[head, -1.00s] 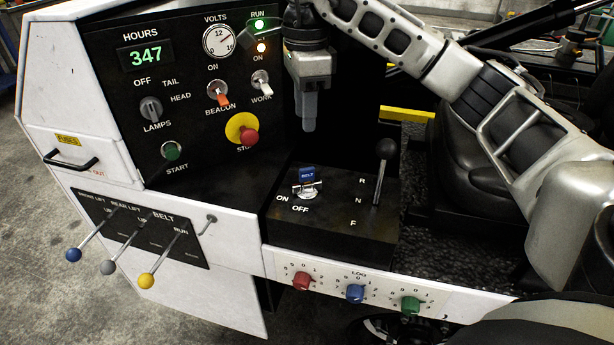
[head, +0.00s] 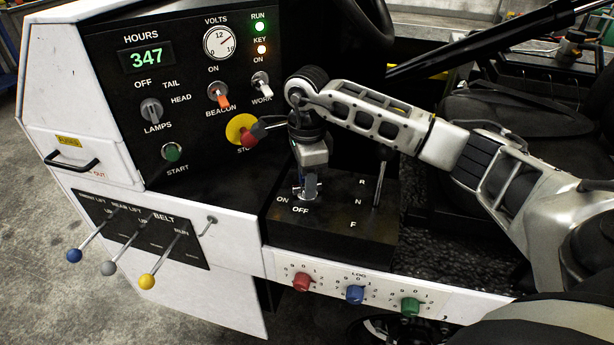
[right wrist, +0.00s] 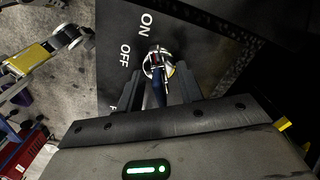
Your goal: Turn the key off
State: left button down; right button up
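The key (right wrist: 158,92) has a blue tag and sits in a round silver switch (right wrist: 150,66) on the black console box, beside the ON and OFF labels. In the head view the switch (head: 307,198) is partly hidden by my right gripper (head: 307,190), which points straight down over it. In the right wrist view the fingers of my right gripper (right wrist: 160,88) stand apart on either side of the key, with a narrow gap seeming to show. The green RUN lamp (head: 259,27) and orange KEY ON lamp (head: 261,50) are lit. My left gripper is not in view.
A gear lever (head: 380,180) stands just right of the key. The red stop button (head: 250,139) and the switch panel (head: 190,85) are behind and left. Several coloured levers and three knobs are in front. A steering wheel is at the top.

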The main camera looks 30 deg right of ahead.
jog(key=shift+f, duration=0.1)
jog(key=c, duration=0.8)
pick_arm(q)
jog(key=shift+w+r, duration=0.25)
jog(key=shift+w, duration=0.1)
pick_arm(e)
grip_shut()
